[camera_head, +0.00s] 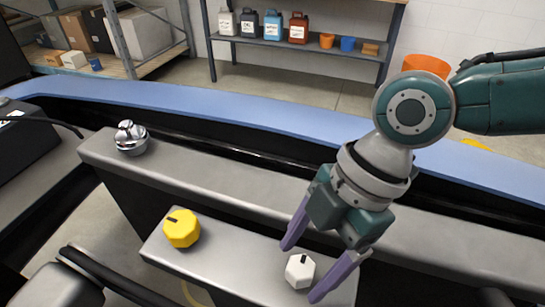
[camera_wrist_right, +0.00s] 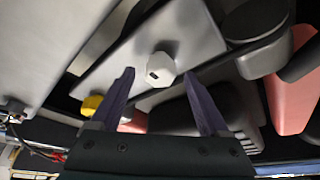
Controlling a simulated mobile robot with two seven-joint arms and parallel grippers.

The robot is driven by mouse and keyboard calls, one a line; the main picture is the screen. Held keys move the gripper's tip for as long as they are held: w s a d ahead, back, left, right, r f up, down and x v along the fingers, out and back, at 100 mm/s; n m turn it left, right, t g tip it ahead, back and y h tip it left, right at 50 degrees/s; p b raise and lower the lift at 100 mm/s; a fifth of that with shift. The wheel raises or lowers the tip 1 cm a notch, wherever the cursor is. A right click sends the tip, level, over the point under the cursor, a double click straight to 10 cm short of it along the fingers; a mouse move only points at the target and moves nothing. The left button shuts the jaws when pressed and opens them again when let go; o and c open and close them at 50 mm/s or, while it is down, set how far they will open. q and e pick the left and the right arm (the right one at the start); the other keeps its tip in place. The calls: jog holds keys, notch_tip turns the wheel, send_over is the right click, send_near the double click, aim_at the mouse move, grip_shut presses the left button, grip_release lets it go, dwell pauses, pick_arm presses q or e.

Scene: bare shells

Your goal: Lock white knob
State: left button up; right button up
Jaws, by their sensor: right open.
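The white knob (camera_head: 300,270) is a faceted knob with a dark mark on top, on a grey panel (camera_head: 222,262) near the bottom of the head view. It also shows in the right wrist view (camera_wrist_right: 160,69), beyond and between my fingertips. My right gripper (camera_head: 302,272) is open, with its two purple fingers on either side of the knob in the head view. In the right wrist view, the gripper (camera_wrist_right: 158,85) looks empty, with a gap between each finger and the knob. I cannot tell how high the fingertips are above the panel. My left gripper is not in view.
A yellow knob (camera_head: 182,228) sits left on the same panel and shows in the wrist view (camera_wrist_right: 92,104). A shiny metal piece (camera_head: 130,137) stands on the grey ledge (camera_head: 225,180) behind. A blue strip (camera_head: 200,107) runs further back. Shelves with bottles stand beyond.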

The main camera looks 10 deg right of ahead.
jog(key=shift+a+f, duration=0.1)
jog(key=shift+f, duration=0.2)
grip_shut()
dwell(0.5)
